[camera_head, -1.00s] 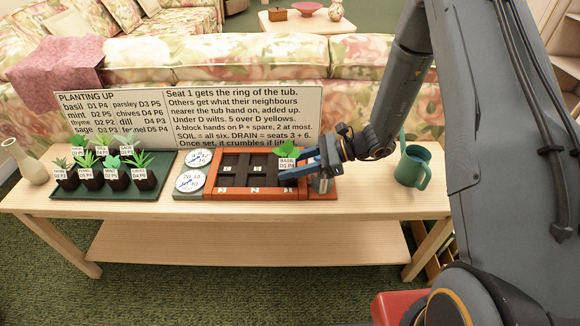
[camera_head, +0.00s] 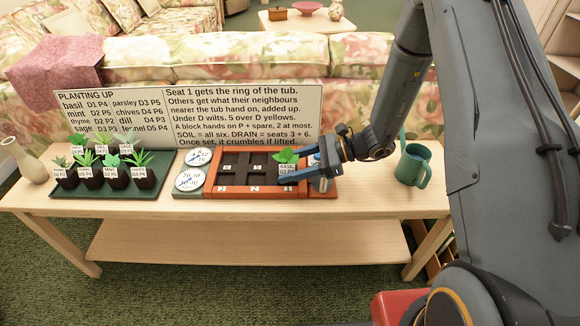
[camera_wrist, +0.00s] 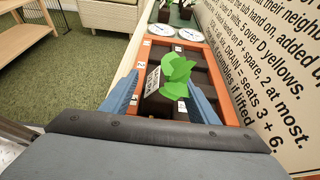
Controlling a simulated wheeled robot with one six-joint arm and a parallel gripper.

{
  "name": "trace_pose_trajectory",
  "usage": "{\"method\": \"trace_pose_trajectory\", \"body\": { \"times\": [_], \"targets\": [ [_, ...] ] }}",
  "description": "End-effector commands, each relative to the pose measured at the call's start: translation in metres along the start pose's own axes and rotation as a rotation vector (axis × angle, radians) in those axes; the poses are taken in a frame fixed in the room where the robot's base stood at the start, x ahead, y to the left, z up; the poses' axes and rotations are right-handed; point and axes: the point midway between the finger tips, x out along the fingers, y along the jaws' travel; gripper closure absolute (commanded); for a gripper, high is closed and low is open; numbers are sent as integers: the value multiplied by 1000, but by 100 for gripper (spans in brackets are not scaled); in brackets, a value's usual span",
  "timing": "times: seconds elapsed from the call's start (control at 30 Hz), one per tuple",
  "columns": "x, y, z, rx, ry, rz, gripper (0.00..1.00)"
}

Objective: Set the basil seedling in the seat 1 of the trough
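The basil seedling (camera_head: 286,157) has bright green leaves and a white label. It stands low in the right-hand end of the orange-rimmed trough (camera_head: 235,190), seemingly in the front right seat; the seat's number is not legible. The wrist view also shows the seedling (camera_wrist: 175,75) upright between the finger pads. My gripper (camera_head: 292,168) reaches in from the right. Its blue fingers stand apart on either side of the seedling, with a gap seen beside the block, so it looks open. The trough's other seats look dark and empty. The seedling's base is hidden.
A green tray (camera_head: 100,192) of several labelled seedlings stands at the left, near a vase (camera_head: 30,165). Two round dials (camera_head: 190,180) sit beside the trough. A sign (camera_head: 240,115) stands behind it. A green mug (camera_head: 412,168) stands to the right.

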Motion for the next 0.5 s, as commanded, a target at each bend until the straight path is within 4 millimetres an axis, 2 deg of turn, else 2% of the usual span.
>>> {"method": "trace_pose_trajectory", "body": {
  "times": [0.03,0.17,0.33,0.5],
  "targets": [
    [2,2,-7,10,7,2,46],
    [2,3,-7,11,8,2,46],
    [-5,3,7,10,7,1,46],
    [-40,1,6,8,6,-4,46]
  ]
}}
